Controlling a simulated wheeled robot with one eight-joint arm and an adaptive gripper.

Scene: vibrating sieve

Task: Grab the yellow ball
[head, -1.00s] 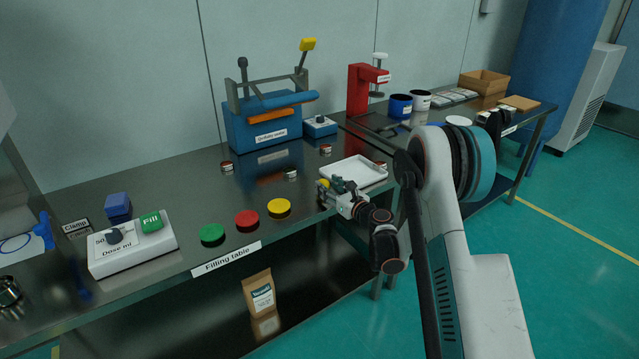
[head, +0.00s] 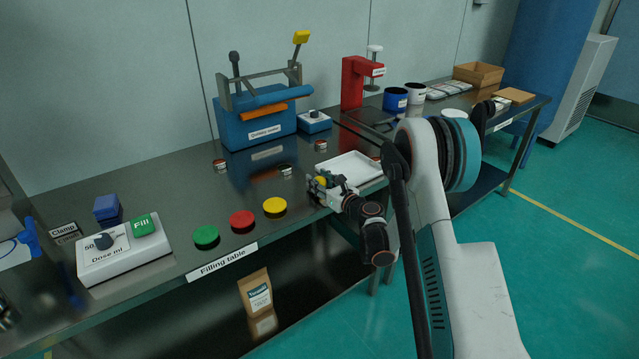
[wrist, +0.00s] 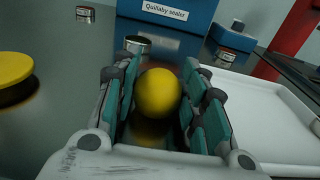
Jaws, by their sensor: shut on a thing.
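The yellow ball (wrist: 158,93) sits between the green-padded fingers of my gripper (wrist: 165,100) in the wrist view. My gripper is shut on it. In the head view my gripper (head: 322,183) is at the front edge of the filling table, and a bit of the yellow ball (head: 321,181) shows between its fingers. Whether the ball touches the table top is hard to tell.
A white tray (head: 352,165) lies just right of my gripper. Green (head: 206,236), red (head: 242,220) and yellow (head: 275,207) round buttons are to the left. The blue Quillaby sealer (head: 240,128) stands behind. Small tins (head: 285,170) stand near it.

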